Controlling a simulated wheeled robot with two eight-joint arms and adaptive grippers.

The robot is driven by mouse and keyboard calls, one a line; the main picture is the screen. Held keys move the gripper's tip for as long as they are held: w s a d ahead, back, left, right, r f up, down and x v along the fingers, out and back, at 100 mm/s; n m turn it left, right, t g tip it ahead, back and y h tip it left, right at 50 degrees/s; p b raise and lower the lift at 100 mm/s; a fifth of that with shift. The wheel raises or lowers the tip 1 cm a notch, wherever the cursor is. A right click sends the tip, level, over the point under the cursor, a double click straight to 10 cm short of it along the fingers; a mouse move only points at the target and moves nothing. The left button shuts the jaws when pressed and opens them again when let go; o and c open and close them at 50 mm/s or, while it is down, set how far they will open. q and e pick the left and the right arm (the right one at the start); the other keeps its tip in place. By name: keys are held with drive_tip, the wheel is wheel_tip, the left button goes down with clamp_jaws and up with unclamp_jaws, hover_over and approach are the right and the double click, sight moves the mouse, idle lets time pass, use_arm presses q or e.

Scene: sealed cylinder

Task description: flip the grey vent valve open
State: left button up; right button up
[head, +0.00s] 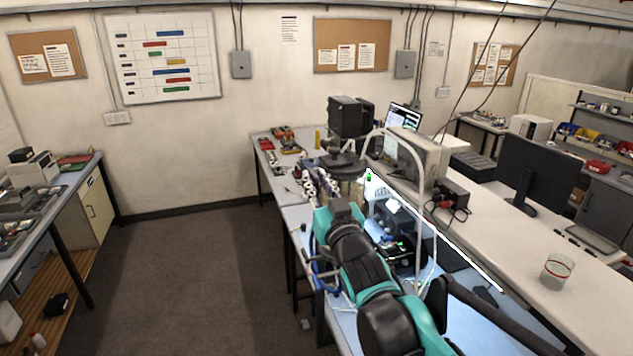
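My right arm, teal and black, reaches from the lower right over the bench. My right gripper (319,180) is at its far end, with pale jointed fingers that look spread apart and empty; the fingertips are small. Just beyond and right of it stands a tan, cylinder-like body (352,186), partly hidden by my arm, under a dark round flange (343,163) with a black box (346,116) above. I cannot pick out the grey vent valve, or tell whether the gripper touches anything. My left gripper is not in view.
A pale arched tube (420,165) and a lit device (397,246) are close right of my arm. Tools (285,138) lie on the bench's far left. A long white counter (500,245) with a monitor (533,173) and glass beaker (556,272) runs along the right.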

drive_tip(key=v, duration=1.2)
drive_tip(key=shift+f, duration=0.1)
drive_tip(key=s+d+f+m+g+h+b, duration=0.1)
drive_tip(key=d+f+g+h+b, duration=0.15)
drive_tip(key=f+b, duration=0.6)
drive_tip(key=s+d+f+m+g+h+b, duration=0.1)
drive_tip(key=s+d+f+b, duration=0.2)
drive_tip(key=f, duration=1.1)
drive_tip(key=d+f+m+g+h+b, duration=0.15)
drive_tip(key=d+f+b, duration=0.4)
drive_tip(key=f, duration=0.65)
drive_tip(key=s+d+f+g+b, duration=0.1)
drive_tip(key=s+f+b, duration=0.3)
drive_tip(key=f, duration=0.4)
drive_tip(key=s+d+f+g+b, duration=0.1)
drive_tip(key=s+f+g+b, duration=0.2)
drive_tip(key=f, duration=0.5)
drive_tip(key=s+f+g+h+b, duration=0.1)
drive_tip(key=s+f+g+b, duration=0.2)
drive_tip(key=f, duration=0.6)
drive_tip(key=s+b, duration=0.2)
drive_tip(key=b, duration=0.1)
drive_tip(key=shift+d, duration=0.4)
